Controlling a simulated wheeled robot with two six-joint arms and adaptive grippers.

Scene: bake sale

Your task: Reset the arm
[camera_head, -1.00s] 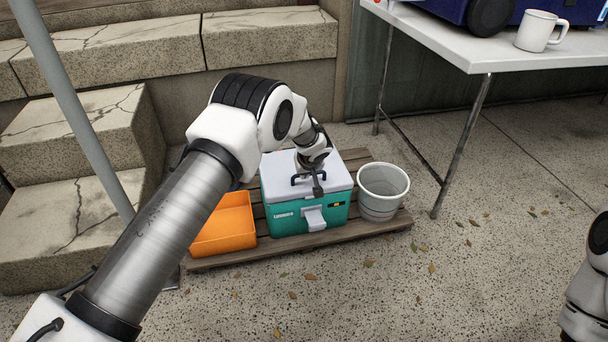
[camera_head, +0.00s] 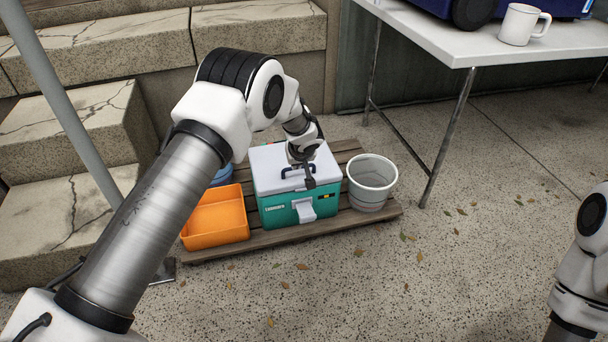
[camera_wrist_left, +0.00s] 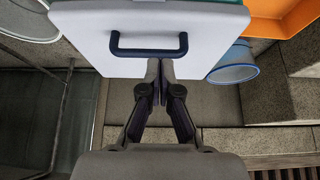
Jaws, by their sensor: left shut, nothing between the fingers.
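My left gripper (camera_head: 309,184) is shut and empty. In the head view it points down over the lid of the teal cooler (camera_head: 275,215), in front of the lid's dark handle. In the left wrist view the closed fingertips (camera_wrist_left: 160,70) show just beside the dark handle (camera_wrist_left: 149,52) on the white lid (camera_wrist_left: 90,30), with nothing held. I cannot tell whether they touch the lid. The lid looks closed. My left arm reaches in from the lower left. Part of my right arm shows at the right edge of the head view, but its gripper is out of view.
The cooler stands on a wooden pallet (camera_head: 275,238) between an orange bin (camera_head: 217,222) and a grey bucket (camera_head: 371,184). A blue bucket (camera_wrist_left: 235,65) stands behind. Stone steps (camera_head: 85,145) rise at left. A white table (camera_head: 440,35) with a mug (camera_head: 518,25) stands at right.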

